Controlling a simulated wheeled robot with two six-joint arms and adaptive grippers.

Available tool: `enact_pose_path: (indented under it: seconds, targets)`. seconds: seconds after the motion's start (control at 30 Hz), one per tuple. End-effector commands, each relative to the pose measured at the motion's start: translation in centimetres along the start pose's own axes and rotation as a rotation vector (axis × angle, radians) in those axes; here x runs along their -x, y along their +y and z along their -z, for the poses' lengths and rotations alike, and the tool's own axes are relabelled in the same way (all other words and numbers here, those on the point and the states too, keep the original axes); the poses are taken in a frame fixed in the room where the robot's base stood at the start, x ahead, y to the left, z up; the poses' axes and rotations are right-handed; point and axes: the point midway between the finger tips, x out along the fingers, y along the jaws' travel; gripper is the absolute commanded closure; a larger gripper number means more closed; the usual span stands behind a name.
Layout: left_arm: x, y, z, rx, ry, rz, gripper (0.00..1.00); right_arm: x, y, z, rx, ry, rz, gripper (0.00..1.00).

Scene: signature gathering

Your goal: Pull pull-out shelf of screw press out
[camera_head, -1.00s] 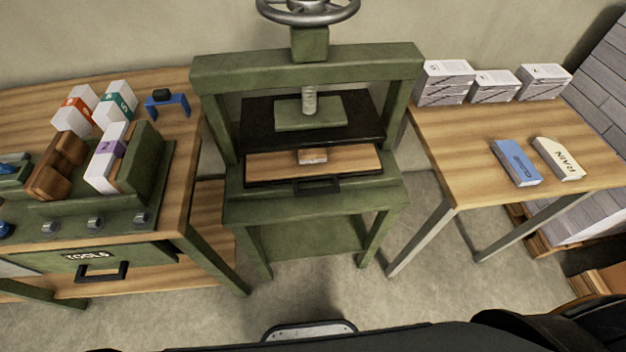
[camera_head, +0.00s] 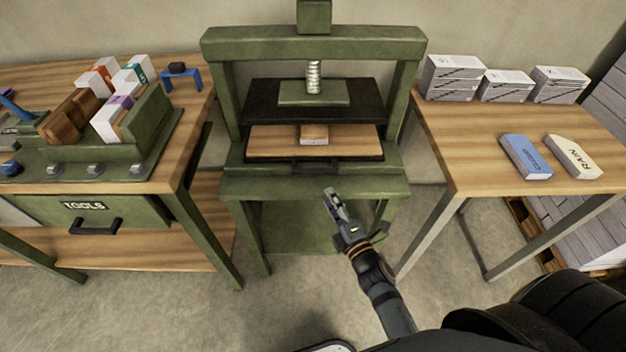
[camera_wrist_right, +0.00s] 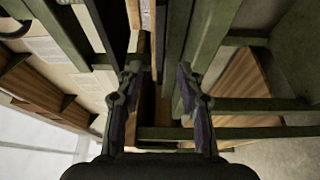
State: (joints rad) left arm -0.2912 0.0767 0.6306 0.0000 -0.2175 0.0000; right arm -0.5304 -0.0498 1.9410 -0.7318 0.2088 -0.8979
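The green screw press (camera_head: 310,46) stands in the middle of the head view, between two tables. Its pull-out shelf (camera_head: 268,142) is a wooden board with a dark edge, lying below the black plate and apparently pushed in. A small pale block (camera_head: 314,133) sits on the shelf. The shelf's black handle (camera_head: 318,168) is at the front. My right gripper (camera_head: 333,196) is in front of the press, below and apart from the handle. In the wrist view its fingers (camera_wrist_right: 158,74) are spread with nothing between them. My left gripper is not in view.
A table with a tools drawer (camera_head: 93,226) and book clamps is on the left. The right table (camera_head: 460,150) holds stacked grey packs, a blue book (camera_head: 525,156) and a cream book (camera_head: 573,156). Press legs and the right table's leg flank my right arm.

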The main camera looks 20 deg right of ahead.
Motion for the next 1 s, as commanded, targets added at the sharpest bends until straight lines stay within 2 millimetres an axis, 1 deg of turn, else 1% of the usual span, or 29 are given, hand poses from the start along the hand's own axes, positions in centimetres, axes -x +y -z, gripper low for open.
enact_pose_path:
  seconds: [0.03,0.13,0.3,0.4,0.5,0.63,0.87,0.93,1.0]
  targets:
    - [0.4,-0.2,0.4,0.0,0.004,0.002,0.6,-0.6,0.3,0.0,-0.001,0.0,-0.002,0.62]
    - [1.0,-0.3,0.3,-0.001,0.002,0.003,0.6,-2.5,0.5,0.0,-0.001,0.0,-0.004,0.62]
    - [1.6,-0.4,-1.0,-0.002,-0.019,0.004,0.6,-6.3,0.2,0.0,-0.002,-0.001,-0.002,0.62]
    - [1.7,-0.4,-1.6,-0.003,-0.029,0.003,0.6,-8.1,0.2,0.0,-0.004,-0.001,0.0,0.62]
    - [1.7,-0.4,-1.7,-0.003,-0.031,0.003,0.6,-9.3,0.0,0.0,-0.005,-0.001,0.0,0.62]
    - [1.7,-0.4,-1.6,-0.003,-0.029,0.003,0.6,-10.1,0.0,0.0,-0.005,-0.001,0.001,0.62]
    - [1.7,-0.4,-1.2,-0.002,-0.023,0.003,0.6,-10.2,0.0,0.0,-0.005,-0.001,0.001,0.62]
    - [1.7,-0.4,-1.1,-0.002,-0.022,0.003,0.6,-10.1,0.0,0.0,-0.005,-0.001,0.001,0.69]
    - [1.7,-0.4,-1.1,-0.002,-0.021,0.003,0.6,-10.1,0.0,0.0,-0.005,-0.001,0.001,0.79]
